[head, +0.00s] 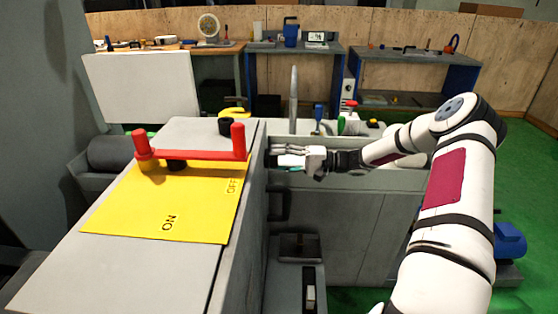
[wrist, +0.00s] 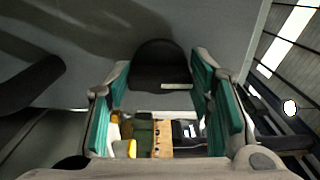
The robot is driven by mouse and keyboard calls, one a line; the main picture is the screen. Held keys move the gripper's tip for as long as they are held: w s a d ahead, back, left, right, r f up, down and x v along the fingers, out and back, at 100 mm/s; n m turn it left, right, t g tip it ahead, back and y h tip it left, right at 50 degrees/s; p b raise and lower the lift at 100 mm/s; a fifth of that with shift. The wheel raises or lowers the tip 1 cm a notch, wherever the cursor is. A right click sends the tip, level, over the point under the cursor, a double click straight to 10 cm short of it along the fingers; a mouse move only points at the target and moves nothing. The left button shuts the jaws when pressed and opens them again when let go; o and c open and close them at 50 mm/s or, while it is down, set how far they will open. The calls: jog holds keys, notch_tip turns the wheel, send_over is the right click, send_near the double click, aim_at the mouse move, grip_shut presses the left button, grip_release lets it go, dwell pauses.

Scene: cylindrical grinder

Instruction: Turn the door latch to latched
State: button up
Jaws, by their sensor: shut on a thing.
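The door latch (wrist: 158,62) is a dark rounded knob on a grey panel, with a small pale mark on its lower edge. It sits between the two teal-padded fingers of my gripper (wrist: 161,78) in the wrist view. In the head view my gripper (head: 283,159) reaches left to the upright grey door face, and the fingers are closed in around the latch. There the latch is mostly hidden by the fingers and the panel edge. I cannot read the latch's angle against any latched marking.
A dark door handle (head: 280,203) sits below my gripper; a dark bar shows at left in the wrist view (wrist: 28,84). A red lever (head: 195,154) stands on a yellow ON/OFF plate (head: 150,215). Benches with tools line the back wall. Green floor is open at right.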

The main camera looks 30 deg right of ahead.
jog(key=o, duration=1.2)
jog(key=shift+c, duration=0.2)
jog(key=shift+s+d, duration=0.1)
jog(key=v, duration=1.1)
jog(key=shift+s+d, duration=0.25)
jog(key=shift+d, duration=0.05)
jog(key=shift+d, duration=0.1)
